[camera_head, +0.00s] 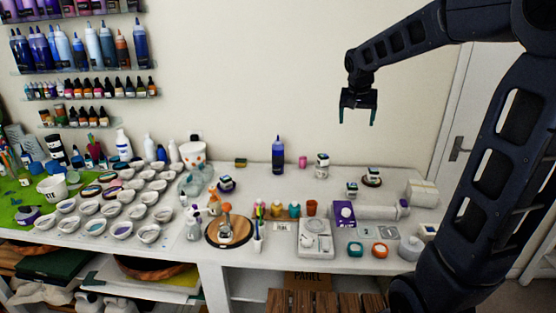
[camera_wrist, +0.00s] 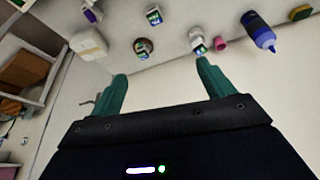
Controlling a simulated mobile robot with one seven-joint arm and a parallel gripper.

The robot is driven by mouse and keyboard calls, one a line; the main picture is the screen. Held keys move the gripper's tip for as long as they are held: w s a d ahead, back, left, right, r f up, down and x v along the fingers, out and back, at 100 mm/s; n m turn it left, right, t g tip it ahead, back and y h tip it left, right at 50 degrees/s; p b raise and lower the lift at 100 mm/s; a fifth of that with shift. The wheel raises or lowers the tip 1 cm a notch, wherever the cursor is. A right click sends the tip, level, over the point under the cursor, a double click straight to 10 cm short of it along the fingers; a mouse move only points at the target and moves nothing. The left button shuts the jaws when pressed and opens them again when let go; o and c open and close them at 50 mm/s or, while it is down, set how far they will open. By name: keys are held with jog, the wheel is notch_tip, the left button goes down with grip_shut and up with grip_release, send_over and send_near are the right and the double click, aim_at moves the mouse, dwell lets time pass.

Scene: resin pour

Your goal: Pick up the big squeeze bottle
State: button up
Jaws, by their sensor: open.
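The big squeeze bottle (camera_head: 278,156) is blue with a dark pointed tip. It stands upright at the back of the white table, close to the wall. It also shows in the wrist view (camera_wrist: 259,31), near the upper right. My gripper (camera_head: 357,120) hangs in the air above and to the right of the bottle, well apart from it. Its two green fingers (camera_wrist: 158,90) are spread with nothing between them.
A pink cup (camera_head: 303,162) and a white jar (camera_head: 322,166) stand right of the bottle. A sponge (camera_head: 240,162) lies left. Several small cups (camera_head: 149,232) crowd the table's left side. Wall shelves (camera_head: 90,97) hold more bottles.

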jog(key=w+a+f+m, duration=0.1)
jog(key=w+a+f, duration=0.3)
jog(key=w+a, duration=0.95)
jog(key=m+t+h, duration=0.1)
jog(key=t, duration=0.1)
send_near(277, 141)
jog(key=f, duration=0.1)
jog(key=shift+x, duration=5.8)
jog(key=shift+r, duration=0.1)
jog(key=c, duration=1.8)
